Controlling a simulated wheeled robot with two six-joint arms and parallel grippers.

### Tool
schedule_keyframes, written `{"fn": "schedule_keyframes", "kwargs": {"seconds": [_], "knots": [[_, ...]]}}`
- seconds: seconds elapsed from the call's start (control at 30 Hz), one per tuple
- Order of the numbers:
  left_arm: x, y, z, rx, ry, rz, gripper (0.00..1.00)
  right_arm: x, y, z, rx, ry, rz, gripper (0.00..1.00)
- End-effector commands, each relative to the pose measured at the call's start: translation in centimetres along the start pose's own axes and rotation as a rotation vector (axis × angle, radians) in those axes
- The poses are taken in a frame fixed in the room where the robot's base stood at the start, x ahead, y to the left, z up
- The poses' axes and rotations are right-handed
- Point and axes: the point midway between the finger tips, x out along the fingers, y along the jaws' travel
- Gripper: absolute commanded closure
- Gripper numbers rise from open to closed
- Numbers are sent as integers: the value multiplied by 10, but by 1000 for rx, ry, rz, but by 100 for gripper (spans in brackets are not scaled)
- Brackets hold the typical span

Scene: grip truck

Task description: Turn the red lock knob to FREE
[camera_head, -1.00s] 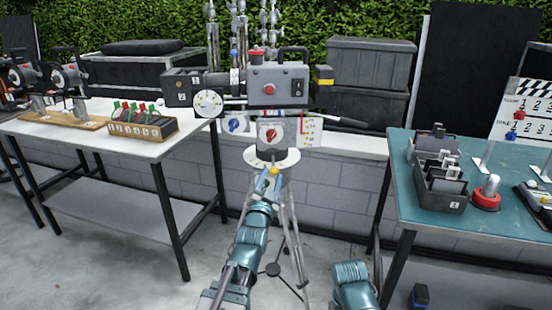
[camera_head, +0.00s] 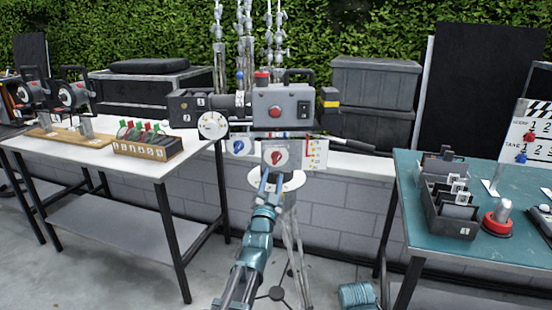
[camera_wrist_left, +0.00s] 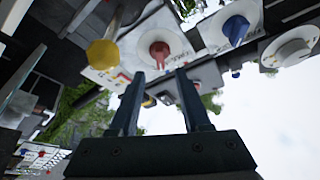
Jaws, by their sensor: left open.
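The red lock knob (camera_head: 278,157) is on a pale square plate below the grey camera head (camera_head: 282,108) on the tripod. It also shows in the left wrist view (camera_wrist_left: 159,50), on a white round dial. Labels around it are too small to read, so I cannot tell its setting. My left gripper (camera_head: 269,180) is just below and in front of the knob in the head view. In the left wrist view its two fingers (camera_wrist_left: 160,76) are apart, with the knob beyond and between their tips. I see no contact. My right gripper is not in view.
A blue knob (camera_head: 238,146) is left of the red one, and a white dial (camera_head: 212,125) is above it. A yellow knob (camera_wrist_left: 102,53) shows close by in the left wrist view. Tables stand left and right (camera_head: 420,220). The tripod legs (camera_head: 292,240) are behind my left arm.

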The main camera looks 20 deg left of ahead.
Motion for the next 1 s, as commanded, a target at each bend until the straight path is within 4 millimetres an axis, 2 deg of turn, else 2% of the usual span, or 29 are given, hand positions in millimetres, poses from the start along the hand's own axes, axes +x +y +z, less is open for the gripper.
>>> {"fn": "schedule_keyframes", "kwargs": {"seconds": [0.03, 0.1, 0.3, 0.67, 0.93, 1.0], "knots": [[15, -1, -3, 0, 0, 0, 52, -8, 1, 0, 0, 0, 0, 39], [27, 0, -4, 0, 0, -1, 52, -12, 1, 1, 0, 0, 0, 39], [52, 2, -6, 1, -2, -2, 52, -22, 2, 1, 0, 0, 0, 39], [56, 2, -6, 1, -2, -3, 52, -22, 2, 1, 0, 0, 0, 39], [56, 3, -6, 1, -2, -2, 99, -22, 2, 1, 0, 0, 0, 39], [56, 3, -6, 1, -2, -2, 100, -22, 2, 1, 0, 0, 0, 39]]}}
